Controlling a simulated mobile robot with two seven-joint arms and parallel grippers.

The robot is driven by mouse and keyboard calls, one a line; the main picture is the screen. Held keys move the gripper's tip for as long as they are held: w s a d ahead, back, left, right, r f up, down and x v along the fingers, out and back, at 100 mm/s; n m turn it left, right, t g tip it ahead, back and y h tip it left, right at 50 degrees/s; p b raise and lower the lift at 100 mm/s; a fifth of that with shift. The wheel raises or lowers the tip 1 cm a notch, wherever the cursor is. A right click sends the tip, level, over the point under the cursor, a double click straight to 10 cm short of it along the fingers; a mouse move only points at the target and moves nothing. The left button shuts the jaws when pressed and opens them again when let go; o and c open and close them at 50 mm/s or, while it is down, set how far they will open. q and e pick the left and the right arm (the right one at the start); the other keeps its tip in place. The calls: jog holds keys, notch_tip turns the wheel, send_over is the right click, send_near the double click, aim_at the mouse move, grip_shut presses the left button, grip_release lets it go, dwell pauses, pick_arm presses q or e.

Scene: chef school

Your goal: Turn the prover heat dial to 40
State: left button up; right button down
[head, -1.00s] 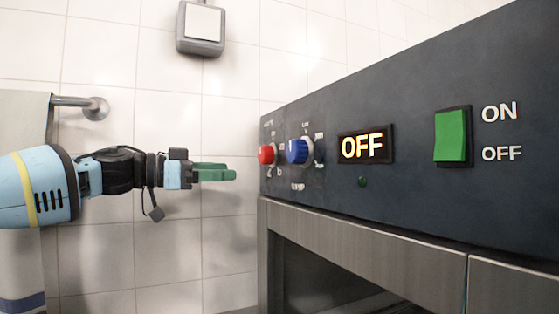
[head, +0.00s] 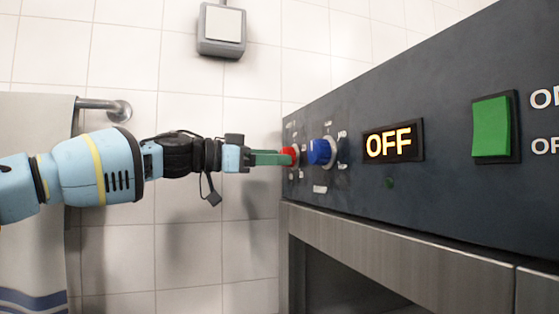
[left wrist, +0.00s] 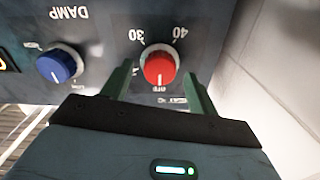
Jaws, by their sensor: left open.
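The red heat dial (head: 291,154) is at the far end of the dark oven panel. The left wrist view shows this dial (left wrist: 160,66) upside down, with 30 and 40 printed around it. Its white mark points to the picture's bottom, away from 40. My left gripper (head: 284,158) has its green fingers at the dial and partly hides it. In the wrist view my left gripper (left wrist: 159,78) is open, a finger on each side of the dial with gaps visible. I cannot tell whether the tips touch the panel. My right gripper is not in view.
A blue DAMP dial (head: 320,151) sits close beside the red one. A lit OFF display (head: 390,142) and a green switch (head: 491,127) are further right. A white tiled wall (head: 180,255) stands behind, with a towel (head: 35,190) on a rail.

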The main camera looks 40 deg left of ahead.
pick_arm(q)
jog(key=shift+x, duration=0.8)
jog(key=c, duration=1)
